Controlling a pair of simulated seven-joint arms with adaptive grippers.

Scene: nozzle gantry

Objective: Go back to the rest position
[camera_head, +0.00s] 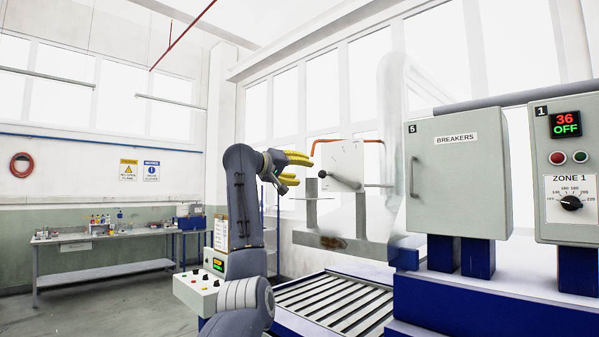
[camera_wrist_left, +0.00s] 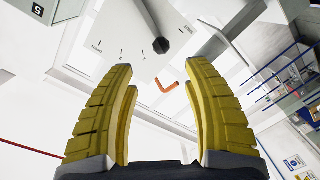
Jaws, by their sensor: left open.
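My left gripper (camera_head: 298,160) is raised in the head view, its yellow fingers pointing right toward a white panel with a lever (camera_head: 342,166). In the left wrist view both yellow fingers of the left gripper (camera_wrist_left: 160,100) are spread apart with nothing between them. The panel (camera_wrist_left: 140,35) also shows there beyond the fingertips, with printed marks and a dark round knob end (camera_wrist_left: 161,45). The gripper looks apart from the lever. My right gripper is not in view.
A grey breakers cabinet (camera_head: 458,190) and a zone 1 control box (camera_head: 570,225) stand at the right. A roller conveyor (camera_head: 335,300) lies below. An orange bent pipe (camera_head: 372,141) is behind the panel. A workbench (camera_head: 110,236) stands far left, with open floor before it.

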